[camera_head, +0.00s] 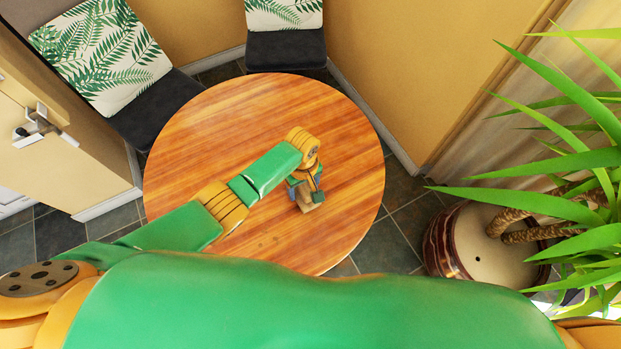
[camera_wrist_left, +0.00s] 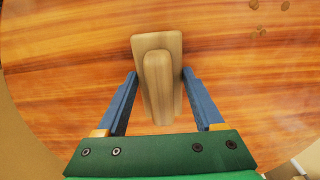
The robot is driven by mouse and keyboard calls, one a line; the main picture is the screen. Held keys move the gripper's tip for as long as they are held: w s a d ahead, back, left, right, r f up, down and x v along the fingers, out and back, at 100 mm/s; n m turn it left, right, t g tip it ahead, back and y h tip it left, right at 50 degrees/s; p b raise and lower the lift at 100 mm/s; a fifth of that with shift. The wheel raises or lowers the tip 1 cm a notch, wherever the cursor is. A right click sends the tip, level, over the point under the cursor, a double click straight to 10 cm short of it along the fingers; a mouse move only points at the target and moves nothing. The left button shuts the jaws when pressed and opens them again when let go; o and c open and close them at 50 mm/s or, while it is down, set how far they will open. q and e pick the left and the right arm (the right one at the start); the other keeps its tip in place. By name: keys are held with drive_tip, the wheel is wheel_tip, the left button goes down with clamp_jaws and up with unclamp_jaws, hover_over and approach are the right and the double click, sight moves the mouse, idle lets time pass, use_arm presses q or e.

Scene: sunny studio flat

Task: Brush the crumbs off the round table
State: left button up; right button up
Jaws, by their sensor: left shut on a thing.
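The round table (camera_head: 340,130) has a striped orange-brown wooden top, which also fills most of the left wrist view (camera_wrist_left: 60,60). My left gripper (camera_head: 307,187) is over the right half of the table, pointing down. Its blue fingers are shut on a pale wooden brush (camera_wrist_left: 158,75) with a raised grip; the brush also shows under the gripper in the head view (camera_head: 312,201). Bristles are hidden, and I cannot tell whether the brush touches the tabletop. A few small brown crumbs (camera_wrist_left: 262,31) lie near the top right of the left wrist view. My right gripper is not in view.
Two dark chairs with leaf-patterned cushions (camera_head: 100,55) (camera_head: 284,12) stand at the table's far side. A potted plant (camera_head: 470,250) with long leaves stands to the right. A door with a handle (camera_head: 38,125) is at the left. The table's far part is clear.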

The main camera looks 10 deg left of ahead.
use_arm(q)
drive_tip(key=shift+s+a+r+p, duration=0.1)
drive_tip(key=shift+s+a+p, duration=0.35)
drive_tip(key=shift+a+p, duration=0.25)
drive_tip(key=shift+s+a+r+p, duration=0.1)
drive_tip(key=shift+s+a+p, duration=0.35)
drive_tip(key=shift+a+p, duration=0.25)
drive_tip(key=s+a+p, duration=0.1)
drive_tip(key=a+p, duration=0.1)
drive_tip(key=s+a+p, duration=0.2)
drive_tip(key=shift+s+a+f+p, duration=0.1)
drive_tip(key=shift+s+a+p, duration=0.4)
drive_tip(key=shift+a, duration=0.25)
drive_tip(key=shift+s+a+r+p, duration=0.1)
drive_tip(key=shift+s+a+p, duration=0.35)
drive_tip(key=shift+a, duration=0.3)
drive_tip(key=shift+s+a+f+p, duration=0.1)
drive_tip(key=shift+s+a+p, duration=0.4)
drive_tip(key=shift+a, duration=0.25)
drive_tip(key=shift+s+a+f+p, duration=0.1)
drive_tip(key=shift+s+a+p, duration=0.1)
drive_tip(key=shift+s+a, duration=0.3)
drive_tip(key=shift+s+a+f+p, duration=0.15)
drive_tip(key=shift+s+a, duration=0.1)
drive_tip(key=shift+a, duration=0.4)
drive_tip(key=shift+r, duration=0.1)
